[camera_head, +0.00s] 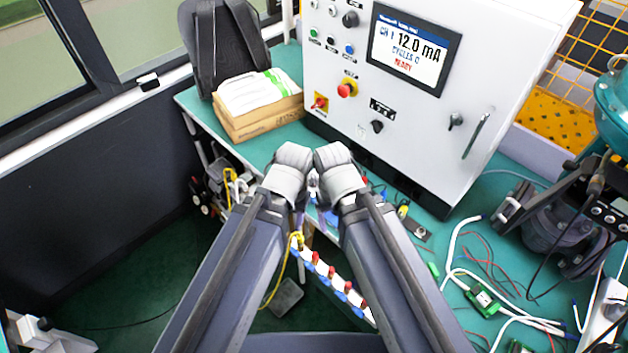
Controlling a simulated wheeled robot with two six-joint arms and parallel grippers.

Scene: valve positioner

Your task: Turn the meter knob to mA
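I cannot make out a meter or its mA knob for certain. My two arms come together at the table's front edge, and their grey wrists hide the surface behind and under them. My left gripper (298,214) and my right gripper (325,210) hang below the wrists, close side by side. Their fingers are mostly hidden, so I cannot tell whether they are open or hold anything. A white control cabinet (420,110) stands behind them. Its screen (412,46) reads 12.0 mA and READY. A small black knob (377,126) sits low on its front, apart from my grippers.
The green bench (425,265) has loose red and white wires and a small green terminal part (484,300) at right. A cardboard box (262,121) and a black backpack (222,45) are at left. A teal valve body (612,105) stands at far right.

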